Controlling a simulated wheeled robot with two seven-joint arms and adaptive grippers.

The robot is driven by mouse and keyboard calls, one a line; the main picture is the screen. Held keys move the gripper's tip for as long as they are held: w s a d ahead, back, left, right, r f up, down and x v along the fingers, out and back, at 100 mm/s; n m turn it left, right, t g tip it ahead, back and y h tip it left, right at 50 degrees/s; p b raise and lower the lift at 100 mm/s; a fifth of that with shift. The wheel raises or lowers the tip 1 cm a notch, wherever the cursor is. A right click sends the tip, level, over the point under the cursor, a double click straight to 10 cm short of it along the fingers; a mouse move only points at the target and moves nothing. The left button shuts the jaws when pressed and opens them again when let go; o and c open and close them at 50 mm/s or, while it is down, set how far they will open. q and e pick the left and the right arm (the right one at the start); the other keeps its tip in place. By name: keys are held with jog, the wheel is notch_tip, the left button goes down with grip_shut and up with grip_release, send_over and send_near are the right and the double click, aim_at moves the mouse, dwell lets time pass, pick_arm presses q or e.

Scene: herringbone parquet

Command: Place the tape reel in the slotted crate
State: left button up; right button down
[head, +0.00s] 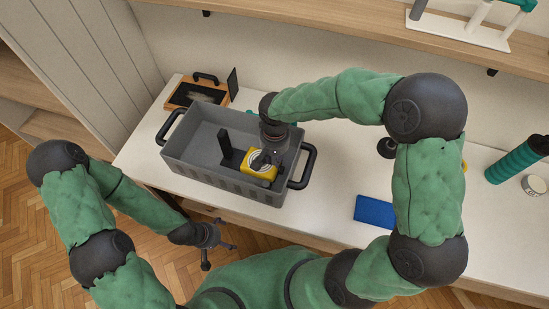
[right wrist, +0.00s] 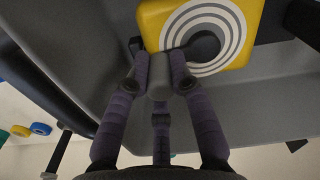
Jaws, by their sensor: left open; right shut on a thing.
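The tape reel (head: 259,164) is a yellow block with white and grey rings on its face; it also shows large in the right wrist view (right wrist: 235,12). The slotted crate (head: 188,172) is grey with black end handles and stands on the white table. My right gripper (head: 266,155) reaches down into the crate's right part, and its fingers (right wrist: 161,60) are shut on the reel at its dark middle. The reel is within the crate walls; I cannot tell if it touches the floor. My left gripper (head: 217,246) is open and empty, low before the table's front edge.
A dark upright piece (head: 224,143) stands inside the crate, left of the reel. A wooden tray (head: 187,94) is behind the crate. A blue flat block (head: 375,211), a teal cylinder (head: 514,162) and a white roll (head: 533,185) lie to the right. A shelf runs above.

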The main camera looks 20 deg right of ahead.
jog(key=shift+f, duration=0.1)
jog(key=c, duration=1.1)
grip_release()
notch_tip(320, 180, up, 12)
jog(key=p, duration=0.2)
jog(key=shift+p, duration=0.4)
